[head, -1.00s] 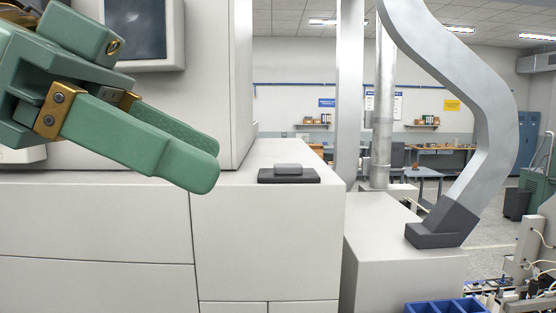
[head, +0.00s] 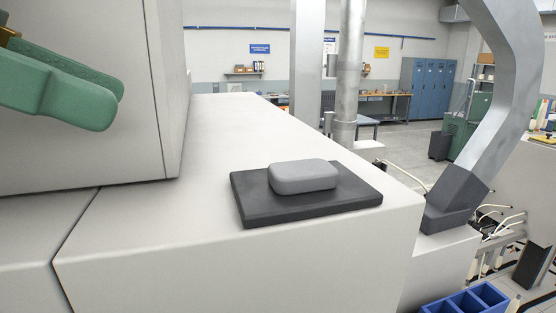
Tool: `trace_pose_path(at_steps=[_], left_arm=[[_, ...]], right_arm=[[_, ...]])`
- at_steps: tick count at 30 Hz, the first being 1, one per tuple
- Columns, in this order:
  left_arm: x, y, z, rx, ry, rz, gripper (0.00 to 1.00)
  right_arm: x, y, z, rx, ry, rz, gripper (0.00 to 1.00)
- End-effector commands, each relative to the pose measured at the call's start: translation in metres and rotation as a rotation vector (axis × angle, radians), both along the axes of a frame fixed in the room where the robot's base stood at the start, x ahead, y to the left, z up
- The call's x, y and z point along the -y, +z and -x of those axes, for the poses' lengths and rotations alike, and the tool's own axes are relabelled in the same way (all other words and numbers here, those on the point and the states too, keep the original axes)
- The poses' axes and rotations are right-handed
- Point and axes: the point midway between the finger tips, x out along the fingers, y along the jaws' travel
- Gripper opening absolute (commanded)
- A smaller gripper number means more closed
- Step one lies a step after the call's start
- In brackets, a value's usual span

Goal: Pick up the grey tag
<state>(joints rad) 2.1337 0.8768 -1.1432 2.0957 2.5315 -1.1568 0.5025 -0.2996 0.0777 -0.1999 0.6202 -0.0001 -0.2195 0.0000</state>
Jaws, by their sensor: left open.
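The grey tag (head: 302,176) is a rounded, flat grey block. It lies on a dark square pad (head: 262,206) on top of the pale counter (head: 165,230), near the counter's right edge. My left gripper (head: 112,104) is at the upper left of the head view, with its two green fingers pointing right. It is open and empty, apart from the tag and to the left of it. Its base is cut off by the picture's edge. My right gripper is not in view.
A tall pale cabinet (head: 85,150) stands on the counter at the left, beside my left gripper. A curved grey duct (head: 507,90) rises at the right. A blue divided bin (head: 468,301) is at the lower right. The counter around the pad is clear.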

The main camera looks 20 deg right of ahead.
Motion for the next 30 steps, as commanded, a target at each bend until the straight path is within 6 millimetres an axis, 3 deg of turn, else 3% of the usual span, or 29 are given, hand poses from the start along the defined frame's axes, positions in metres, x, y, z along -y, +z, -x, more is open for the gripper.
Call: trace_pose_path(at_steps=[9,17,24,30], left_arm=[[0.064,-0.037,-0.014,-0.001,-0.004,-0.004,0.65],[0.086,-0.048,-0.019,0.0,-0.003,-0.002,0.65],[0.119,-0.067,-0.027,0.0,-0.004,-0.002,0.65],[0.128,-0.071,-0.029,0.0,-0.002,0.0,0.65]], right_arm=[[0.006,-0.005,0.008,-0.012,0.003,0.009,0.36],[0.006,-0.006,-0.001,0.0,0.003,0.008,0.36],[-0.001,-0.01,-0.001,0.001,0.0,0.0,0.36],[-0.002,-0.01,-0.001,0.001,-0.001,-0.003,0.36]])
